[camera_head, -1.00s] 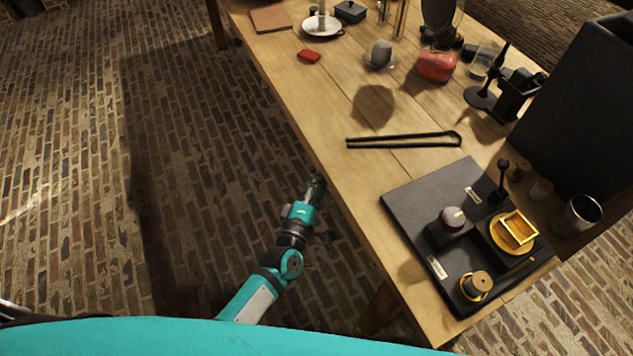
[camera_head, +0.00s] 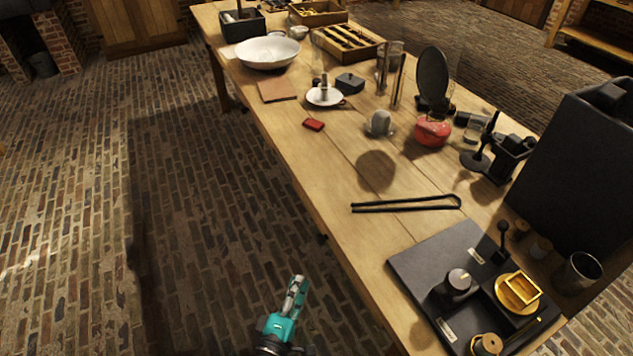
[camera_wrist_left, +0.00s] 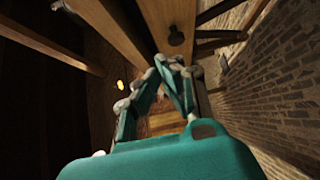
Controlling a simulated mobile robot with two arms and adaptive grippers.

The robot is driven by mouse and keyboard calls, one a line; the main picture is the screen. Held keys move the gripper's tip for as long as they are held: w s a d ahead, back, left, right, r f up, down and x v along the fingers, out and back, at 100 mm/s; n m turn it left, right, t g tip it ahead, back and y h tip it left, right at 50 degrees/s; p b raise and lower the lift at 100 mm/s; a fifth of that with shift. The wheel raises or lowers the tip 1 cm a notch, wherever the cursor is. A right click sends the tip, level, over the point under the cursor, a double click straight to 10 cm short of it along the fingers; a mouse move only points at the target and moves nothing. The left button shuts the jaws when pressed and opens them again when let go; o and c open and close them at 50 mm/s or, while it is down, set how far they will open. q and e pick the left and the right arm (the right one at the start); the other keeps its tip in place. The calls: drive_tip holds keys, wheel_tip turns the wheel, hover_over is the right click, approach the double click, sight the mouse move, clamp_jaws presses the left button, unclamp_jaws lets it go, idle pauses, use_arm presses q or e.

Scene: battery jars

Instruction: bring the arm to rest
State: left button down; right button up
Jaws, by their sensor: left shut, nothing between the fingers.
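My left gripper (camera_head: 297,284) shows at the bottom of the head view, over the brick floor and beside the near left edge of the wooden table (camera_head: 340,238). It touches nothing there. In the left wrist view the left gripper (camera_wrist_left: 172,62) has its fingers together and empty, with wooden beams beyond it. My right gripper is in neither view.
A black board (camera_head: 415,262) with a gold tray (camera_head: 522,289) lies at the table's near end. Black tongs (camera_head: 405,204), a red jar (camera_head: 432,131) and a white bowl (camera_head: 267,52) lie farther along. The floor left of the table is clear.

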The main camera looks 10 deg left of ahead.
use_arm(q)
drive_tip(key=s+a+f+m+g+p, duration=0.1)
drive_tip(key=s+a+f+m+g, duration=0.2)
drive_tip(key=f, duration=0.5)
drive_tip(key=s+f+m+g, duration=0.2)
drive_tip(key=s+f+m, duration=0.2)
drive_tip(key=f, duration=0.3)
drive_tip(key=s+a+f+m+g+p, duration=0.1)
drive_tip(key=s+a+f+m+g, duration=0.2)
drive_tip(key=f, duration=0.5)
drive_tip(key=s+a+f+m+g+y, duration=0.1)
drive_tip(key=s+a+f+m+g, duration=0.1)
drive_tip(key=s, duration=0.6)
drive_tip(key=s+a+f+m+g+y+p, duration=0.1)
drive_tip(key=s+a+f+m+g, duration=0.2)
drive_tip(key=s+f, duration=0.3)
drive_tip(key=s+a+f+m+g+y, duration=0.1)
drive_tip(key=s+a+f+m+g, duration=0.2)
drive_tip(key=s, duration=0.8)
drive_tip(key=shift+f+g+p, duration=0.3)
drive_tip(key=shift+f, duration=0.4)
drive_tip(key=shift+a, duration=0.1)
